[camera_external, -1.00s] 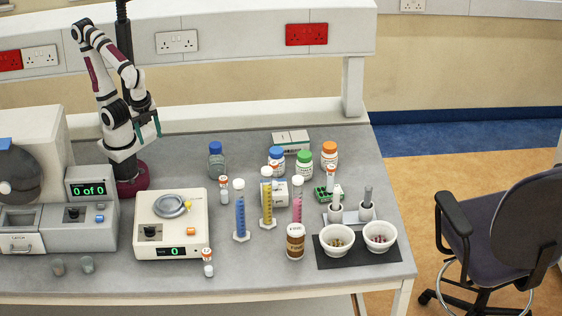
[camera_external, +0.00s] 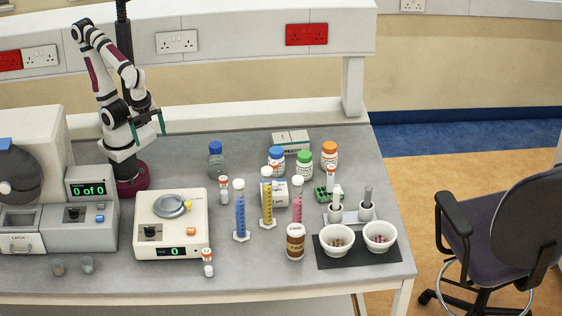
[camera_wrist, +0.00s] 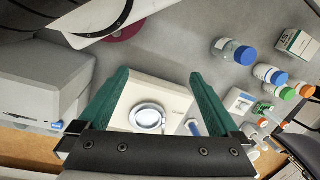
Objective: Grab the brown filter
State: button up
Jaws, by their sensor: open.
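A brown jar (camera_external: 296,241) with a pale label stands upright near the front of the bench, left of the white bowls. It is the only plainly brown container I see; its label is too small to read. I cannot make it out in the wrist view. My gripper (camera_external: 149,127) is at the back left, raised above the bench and far from the jar. Its two green fingers are spread apart and empty in the wrist view (camera_wrist: 160,75).
Measuring cylinders with blue (camera_external: 240,213), yellow (camera_external: 267,207) and pink (camera_external: 297,205) contents stand behind the jar. A balance (camera_external: 172,240) is left of them. White bowls (camera_external: 337,239) rest on a dark mat (camera_external: 358,262) at the right. Capped bottles (camera_external: 304,164) stand further back.

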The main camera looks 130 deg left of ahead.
notch_tip(320, 180, up, 5)
jog(key=w+a+r+n+t+y, duration=0.1)
jog(key=w+a+r+n+y, duration=0.2)
jog(key=w, duration=0.8)
jog(key=w+r+n+y, duration=0.25)
jog(key=w+n, duration=0.25)
jog(key=w, duration=0.5)
jog(key=w+d+f+n+t+y, duration=0.25)
jog(key=w+d+n, duration=0.25)
jog(key=w, duration=0.7)
jog(key=w+d+f+n+t+y, duration=0.2)
jog(key=w+d+f+n+t, duration=0.15)
jog(key=w, duration=0.75)
jog(key=n, duration=0.1)
send_near(289, 230)
jog(key=x, duration=1)
jog(key=shift+w+a+f, duration=0.1)
jog(key=shift+w+a, duration=0.1)
grip_shut()
